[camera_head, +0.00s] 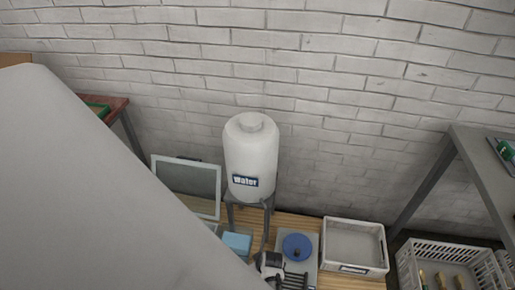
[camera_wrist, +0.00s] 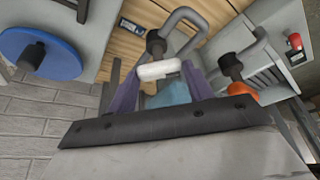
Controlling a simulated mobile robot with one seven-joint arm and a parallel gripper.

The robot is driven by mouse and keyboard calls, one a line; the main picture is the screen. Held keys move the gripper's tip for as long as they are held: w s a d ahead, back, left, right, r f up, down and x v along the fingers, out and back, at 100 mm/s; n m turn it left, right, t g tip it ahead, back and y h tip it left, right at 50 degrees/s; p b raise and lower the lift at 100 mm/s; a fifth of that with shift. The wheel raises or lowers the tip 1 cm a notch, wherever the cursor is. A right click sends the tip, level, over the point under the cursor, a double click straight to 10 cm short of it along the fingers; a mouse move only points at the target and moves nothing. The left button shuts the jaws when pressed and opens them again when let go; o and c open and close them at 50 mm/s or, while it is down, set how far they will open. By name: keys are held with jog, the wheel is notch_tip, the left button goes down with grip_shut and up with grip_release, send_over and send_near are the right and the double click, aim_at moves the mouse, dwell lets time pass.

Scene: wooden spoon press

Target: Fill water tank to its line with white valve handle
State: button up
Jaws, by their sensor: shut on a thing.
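The white valve handle (camera_wrist: 158,70) shows in the wrist view, beneath a dark fitting (camera_wrist: 155,43) on a bent grey pipe. My gripper (camera_wrist: 158,78) has its two purple fingers on either side of the handle and is shut on it. A pale blue container (camera_wrist: 172,93) shows behind the fingers, partly hidden; a pale blue shape also shows in the head view (camera_head: 237,243). I cannot make out a fill line or the water level. A large white tank labelled "Water" (camera_head: 251,150) stands on a dark stand in the head view.
A blue disc (camera_head: 297,246) lies on a grey unit beside an empty pale tray (camera_head: 354,243). A white crate (camera_head: 445,255) is at lower right, below a grey table (camera_head: 485,150). A framed panel (camera_head: 190,187) stands left of the tank. My arm hides the left side.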

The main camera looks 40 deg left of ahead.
jog(key=o, duration=1)
jog(key=p+v, duration=0.1)
jog(key=v, duration=1.3)
